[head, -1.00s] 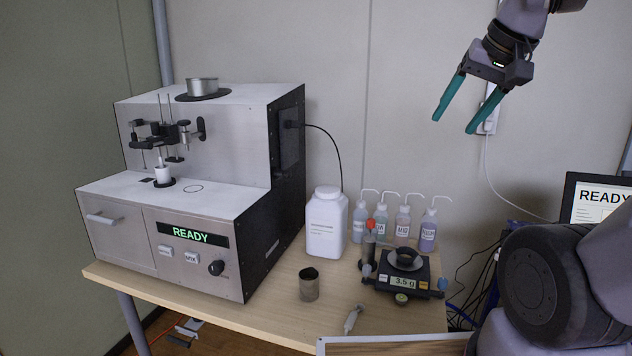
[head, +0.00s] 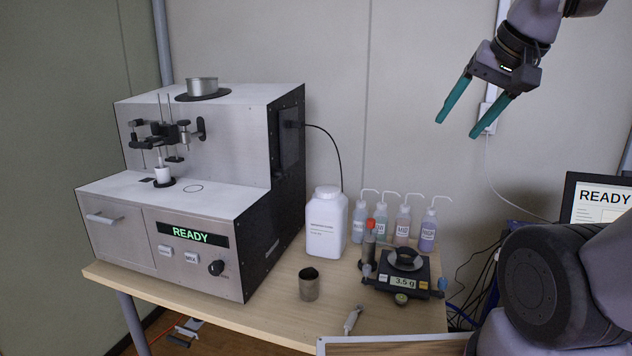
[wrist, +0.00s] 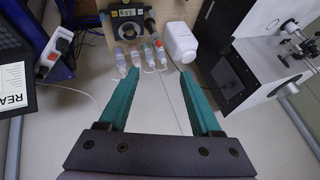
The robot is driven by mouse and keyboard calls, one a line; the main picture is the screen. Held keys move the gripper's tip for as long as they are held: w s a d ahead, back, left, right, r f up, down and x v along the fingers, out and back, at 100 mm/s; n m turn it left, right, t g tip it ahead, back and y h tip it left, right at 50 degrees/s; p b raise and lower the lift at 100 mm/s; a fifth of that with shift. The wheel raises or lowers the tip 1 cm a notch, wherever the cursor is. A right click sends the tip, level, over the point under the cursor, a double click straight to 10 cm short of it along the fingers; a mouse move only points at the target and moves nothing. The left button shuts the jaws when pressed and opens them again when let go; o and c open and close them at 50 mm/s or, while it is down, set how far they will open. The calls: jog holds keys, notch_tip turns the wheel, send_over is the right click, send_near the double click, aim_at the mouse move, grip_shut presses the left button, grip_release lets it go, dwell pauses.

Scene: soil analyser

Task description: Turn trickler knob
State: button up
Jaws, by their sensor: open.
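My gripper (head: 456,129) is open and empty, high in front of the wall at the upper right of the head view. In the wrist view its two teal fingers (wrist: 159,72) are spread with nothing between them. A small black balance (head: 403,270) reading 3.5 g stands on the table below it, well apart. A tube with a red-orange top (head: 370,235) stands at its left. A small round greenish knob-like part (head: 402,299) sits at its front. I cannot tell for sure which part is the trickler knob. The balance also shows upside down in the wrist view (wrist: 127,20).
The large analyser (head: 190,190), display READY, fills the table's left; a black dial (head: 216,268) is on its front. A white jar (head: 326,222) and several wash bottles (head: 403,228) stand behind the balance. A metal cup (head: 309,287) and a small pale tool (head: 353,320) are in front.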

jog(key=g+h, duration=0.2)
jog(key=g, duration=0.5)
send_over(371, 219)
notch_tip(371, 219, down, 28)
jog(key=shift+n, duration=0.3)
notch_tip(371, 219, down, 11)
jog(key=shift+s, duration=0.1)
